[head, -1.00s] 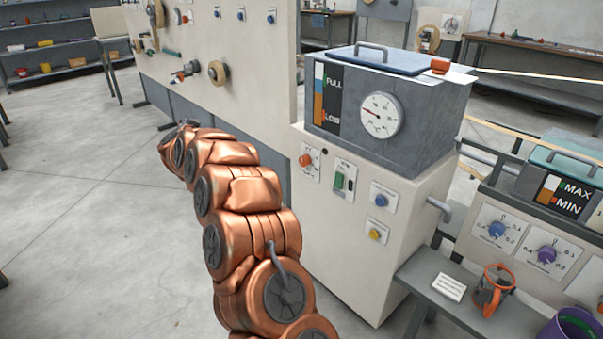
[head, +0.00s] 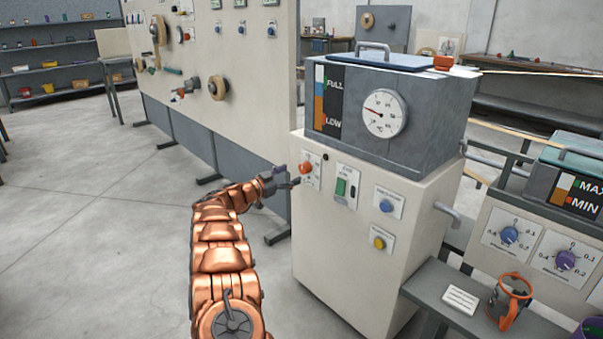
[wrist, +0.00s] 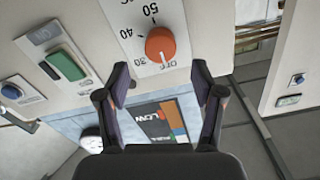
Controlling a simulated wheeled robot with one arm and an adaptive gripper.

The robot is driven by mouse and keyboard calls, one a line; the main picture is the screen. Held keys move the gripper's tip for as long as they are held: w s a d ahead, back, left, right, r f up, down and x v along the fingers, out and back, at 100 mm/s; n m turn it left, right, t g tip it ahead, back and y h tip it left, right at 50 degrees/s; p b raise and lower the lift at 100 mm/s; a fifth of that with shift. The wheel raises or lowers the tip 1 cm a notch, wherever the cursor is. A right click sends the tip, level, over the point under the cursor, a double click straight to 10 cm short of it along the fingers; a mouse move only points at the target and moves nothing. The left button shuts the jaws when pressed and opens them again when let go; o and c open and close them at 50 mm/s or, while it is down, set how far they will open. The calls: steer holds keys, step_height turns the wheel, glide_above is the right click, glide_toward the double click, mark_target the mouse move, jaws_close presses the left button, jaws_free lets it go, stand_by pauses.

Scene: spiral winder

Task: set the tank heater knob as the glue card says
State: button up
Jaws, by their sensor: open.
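The orange-red knob (head: 306,168) is on the upper left of the white cabinet front (head: 350,270). In the wrist view the knob (wrist: 160,43) has a scale reading 30, 40, 50 and OFF, and its white mark points at OFF. My gripper (head: 281,181) is just left of the knob. In the wrist view my gripper (wrist: 160,82) is open and empty, its fingertips apart from the knob. The grey tank (head: 435,130) has a round °C dial (head: 384,113). A white card (head: 461,299) lies on the shelf, its text too small to read.
A green switch (head: 341,187), a blue knob (head: 386,206) and a yellow button (head: 379,243) sit close by on the cabinet. A tall cream panel (head: 250,110) stands at left. The floor at left is clear.

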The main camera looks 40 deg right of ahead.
mark_target(302, 170)
steer(key=shift+d+f+b, duration=0.1)
steer(key=shift+d+b, duration=0.35)
steer(key=shift+d, duration=2.7)
steer(key=c, duration=1.1)
